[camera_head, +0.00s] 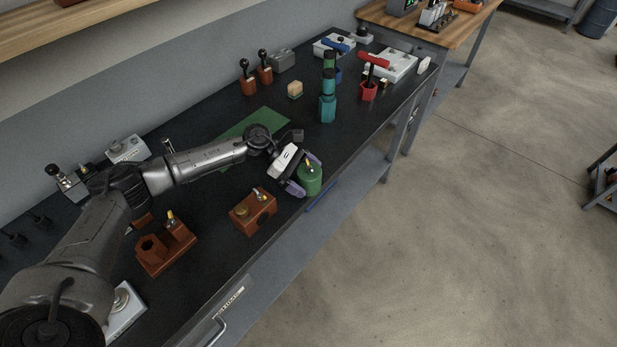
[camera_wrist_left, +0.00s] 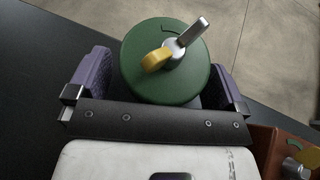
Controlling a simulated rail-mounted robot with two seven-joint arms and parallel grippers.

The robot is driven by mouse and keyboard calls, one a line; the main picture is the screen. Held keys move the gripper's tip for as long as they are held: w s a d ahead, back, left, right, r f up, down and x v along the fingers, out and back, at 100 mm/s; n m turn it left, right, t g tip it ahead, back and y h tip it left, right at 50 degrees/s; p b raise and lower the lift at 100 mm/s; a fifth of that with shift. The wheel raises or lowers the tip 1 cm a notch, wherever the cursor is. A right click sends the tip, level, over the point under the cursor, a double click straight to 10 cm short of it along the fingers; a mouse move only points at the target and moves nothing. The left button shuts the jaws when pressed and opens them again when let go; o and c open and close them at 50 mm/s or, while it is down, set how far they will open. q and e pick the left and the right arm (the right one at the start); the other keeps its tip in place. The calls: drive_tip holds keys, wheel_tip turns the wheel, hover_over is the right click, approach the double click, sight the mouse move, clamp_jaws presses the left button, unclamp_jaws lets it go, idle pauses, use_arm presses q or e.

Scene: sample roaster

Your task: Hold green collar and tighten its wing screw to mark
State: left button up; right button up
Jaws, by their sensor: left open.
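The green collar (camera_head: 310,182) stands near the front edge of the dark bench. In the left wrist view its round green top (camera_wrist_left: 192,84) faces the camera. Its wing screw (camera_wrist_left: 172,46) has one yellow wing and one silver wing, pointing lower left and upper right. A small dark mark (camera_wrist_left: 170,30) shows on the collar top near the far rim. My left gripper (camera_head: 304,173) is open, with its purple fingers on either side of the collar. I cannot tell whether either finger touches it. My right gripper is not in view.
A brown block (camera_head: 253,213) stands close beside the collar, with another brown block (camera_head: 165,248) farther left. A teal bottle-like object (camera_head: 327,108) and a red holder (camera_head: 369,92) stand farther back. A green mat (camera_head: 262,119) lies behind my arm. The bench's front edge is close.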

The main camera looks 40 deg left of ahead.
use_arm(q)
drive_tip(key=shift+c, duration=0.5)
drive_tip(key=c, duration=0.7)
drive_tip(key=o, duration=0.8)
drive_tip(key=shift+r, duration=0.25)
drive_tip(key=shift+c, duration=0.5)
drive_tip(key=c, duration=1)
